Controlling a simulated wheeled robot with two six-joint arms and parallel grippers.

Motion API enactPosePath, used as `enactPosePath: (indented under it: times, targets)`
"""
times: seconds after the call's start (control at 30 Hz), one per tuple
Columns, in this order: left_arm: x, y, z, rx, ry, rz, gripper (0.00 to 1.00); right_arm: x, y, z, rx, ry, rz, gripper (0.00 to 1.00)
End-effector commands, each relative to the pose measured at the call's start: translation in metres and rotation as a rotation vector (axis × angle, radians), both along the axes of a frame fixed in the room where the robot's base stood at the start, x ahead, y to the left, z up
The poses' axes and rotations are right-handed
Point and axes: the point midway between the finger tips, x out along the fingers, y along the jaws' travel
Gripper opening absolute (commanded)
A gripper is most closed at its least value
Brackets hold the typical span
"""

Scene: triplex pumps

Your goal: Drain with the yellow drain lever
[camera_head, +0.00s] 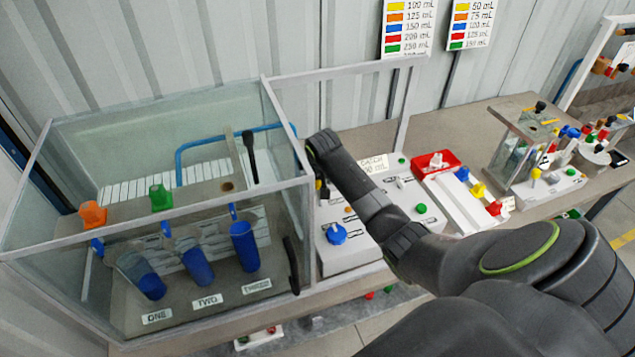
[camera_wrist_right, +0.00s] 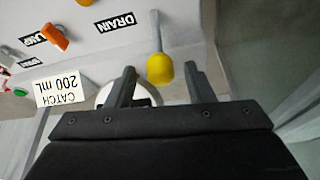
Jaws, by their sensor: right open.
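The yellow drain lever (camera_wrist_right: 160,67) shows in the right wrist view as a yellow knob on a grey rod. It sticks out from a light panel, beside a DRAIN label (camera_wrist_right: 115,22). My right gripper (camera_wrist_right: 160,78) is open, with one finger on each side of the knob. Gaps show between the knob and both fingers, so nothing is gripped. In the head view, my right wrist (camera_head: 322,146) is above the back left of the white control panel (camera_head: 350,258) and mostly hides the lever and fingers. My left gripper is not in view.
An orange lever (camera_wrist_right: 55,38) and a CATCH 200 mL sign (camera_wrist_right: 60,92) are beside the drain lever. A white round object (camera_wrist_right: 103,95) is partly hidden behind the gripper. A glass tank (camera_head: 150,215) with blue cups stands close left of my wrist. A blue knob (camera_head: 336,234) is on the panel.

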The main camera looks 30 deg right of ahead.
Motion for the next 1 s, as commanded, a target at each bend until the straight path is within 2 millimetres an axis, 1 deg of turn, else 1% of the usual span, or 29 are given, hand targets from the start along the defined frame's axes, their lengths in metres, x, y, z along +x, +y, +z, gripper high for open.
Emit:
enactPosePath:
  times: [0.1,0.2,0.4,0.6,0.63,0.9,1.0]
  targets:
    - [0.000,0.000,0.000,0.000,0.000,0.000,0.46,0.005,-0.002,-0.012,0.000,0.001,0.000,0.48]
    - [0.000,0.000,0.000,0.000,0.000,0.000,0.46,0.007,-0.003,-0.018,0.001,0.000,0.001,0.48]
    - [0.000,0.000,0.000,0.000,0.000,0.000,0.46,0.009,-0.004,-0.022,0.000,-0.001,0.001,0.48]
    - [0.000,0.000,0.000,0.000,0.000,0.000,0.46,0.009,-0.004,-0.022,0.000,-0.001,0.001,0.48]
    - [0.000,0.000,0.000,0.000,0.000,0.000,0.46,0.009,-0.004,-0.022,0.000,-0.001,0.001,0.47]
    - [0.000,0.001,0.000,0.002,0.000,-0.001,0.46,0.009,-0.004,-0.022,0.000,-0.001,0.001,0.11]
    - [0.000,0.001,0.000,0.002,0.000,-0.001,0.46,0.009,-0.003,-0.022,0.000,-0.001,0.001,0.00]
